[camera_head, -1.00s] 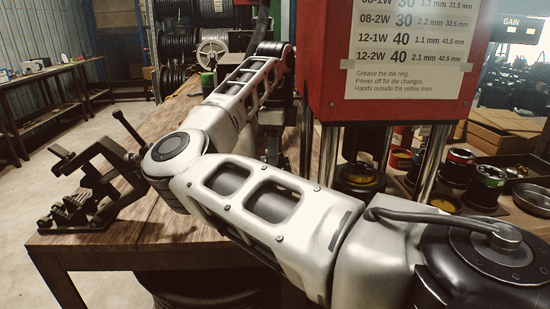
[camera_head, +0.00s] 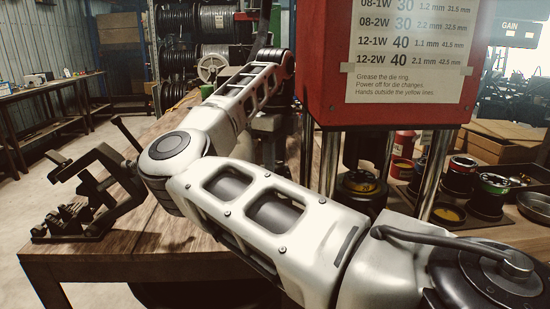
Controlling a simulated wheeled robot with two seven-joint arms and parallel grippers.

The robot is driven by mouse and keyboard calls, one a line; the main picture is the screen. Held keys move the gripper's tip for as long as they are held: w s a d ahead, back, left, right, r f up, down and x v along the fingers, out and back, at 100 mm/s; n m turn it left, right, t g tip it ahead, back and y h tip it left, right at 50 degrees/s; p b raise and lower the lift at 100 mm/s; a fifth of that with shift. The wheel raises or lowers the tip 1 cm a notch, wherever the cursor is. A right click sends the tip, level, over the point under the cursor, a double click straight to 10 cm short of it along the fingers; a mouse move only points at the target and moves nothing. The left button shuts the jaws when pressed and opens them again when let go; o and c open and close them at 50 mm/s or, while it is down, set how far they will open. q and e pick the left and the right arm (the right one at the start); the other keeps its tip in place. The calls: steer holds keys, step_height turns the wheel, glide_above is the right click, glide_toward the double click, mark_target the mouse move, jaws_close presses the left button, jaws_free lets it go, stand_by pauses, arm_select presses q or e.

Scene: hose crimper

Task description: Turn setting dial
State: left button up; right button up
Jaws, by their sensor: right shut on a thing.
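My right arm crosses from the lower right to an elbow at the left. Its forearm then runs back to the left side of the red press housing (camera_head: 325,60). The right wrist (camera_head: 284,66) is at the housing's left edge. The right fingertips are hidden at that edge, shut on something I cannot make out. No setting dial shows; the side of the housing by the wrist faces away from view. A printed settings chart (camera_head: 410,52) is on the housing's front. My left gripper is not in view.
A black clamp fixture (camera_head: 85,195) stands at the left corner of the wooden table (camera_head: 170,235), close to my right elbow. Shiny press columns (camera_head: 432,175) rise around a die (camera_head: 362,182). Several die rings (camera_head: 490,190) and a round metal dish (camera_head: 536,205) stand at the right.

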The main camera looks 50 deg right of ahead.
steer(key=o, duration=1)
steer(key=shift+r, duration=0.2)
step_height(320, 180, up, 16)
steer(key=shift+f+p, duration=0.15)
steer(key=shift+p, duration=0.35)
steer(key=shift+f, duration=0.1)
